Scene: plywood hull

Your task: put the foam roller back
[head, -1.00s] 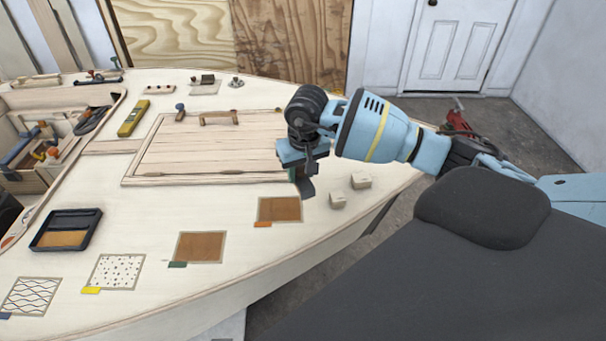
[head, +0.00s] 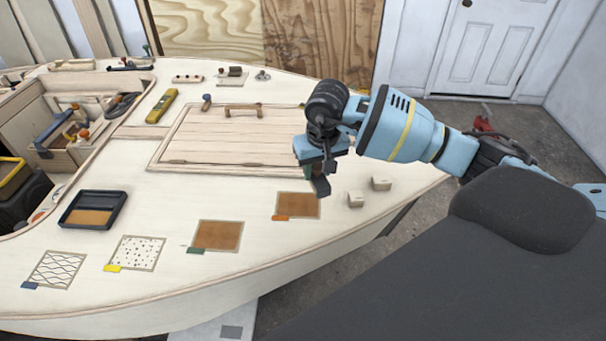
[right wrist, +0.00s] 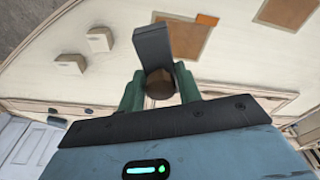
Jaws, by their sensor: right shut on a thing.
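My right gripper (head: 316,170) is above the deck, between the hatch and the brown patch with the orange tag. It is shut on a dark grey tool (head: 321,186). In the right wrist view the green fingers (right wrist: 160,86) stand on both sides of its brown round end, and its flat dark grey part (right wrist: 153,45) sticks out beyond them. Two pale notched blocks (head: 356,200) (head: 381,184) stand on the deck to the right of the gripper. My left gripper is not in view.
The pale hatch (head: 222,140) with a wooden handle lies left of the gripper. A black tray (head: 92,210) with brown liquid, several patches with coloured tags and a yellow level (head: 162,106) are farther left. The deck edge curves along the front right.

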